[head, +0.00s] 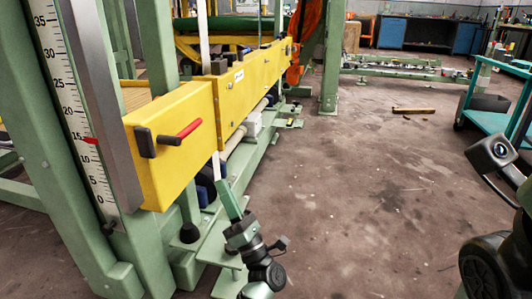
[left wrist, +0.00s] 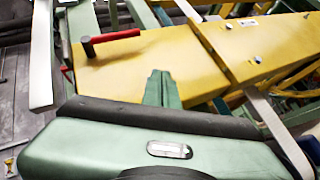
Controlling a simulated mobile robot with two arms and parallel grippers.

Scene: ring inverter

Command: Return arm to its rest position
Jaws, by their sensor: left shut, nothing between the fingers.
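My left gripper (head: 230,199) is in the lower middle of the head view, its green fingers together and empty. It is in front of the yellow beam of the ring inverter and apart from the lever in the head view. In the left wrist view the shut fingers (left wrist: 159,88) point up the picture across the yellow beam (left wrist: 190,62). The red lever (head: 188,130) with its black block sits on the yellow beam's end (head: 170,178) and also shows in the left wrist view (left wrist: 117,35).
The green inverter frame (head: 75,190) with a white height scale (head: 62,95) fills the left. A green foot plate (head: 215,240) is beside and below my left gripper. Open floor (head: 370,200) lies to the right. A teal cart (head: 485,115) stands at the right.

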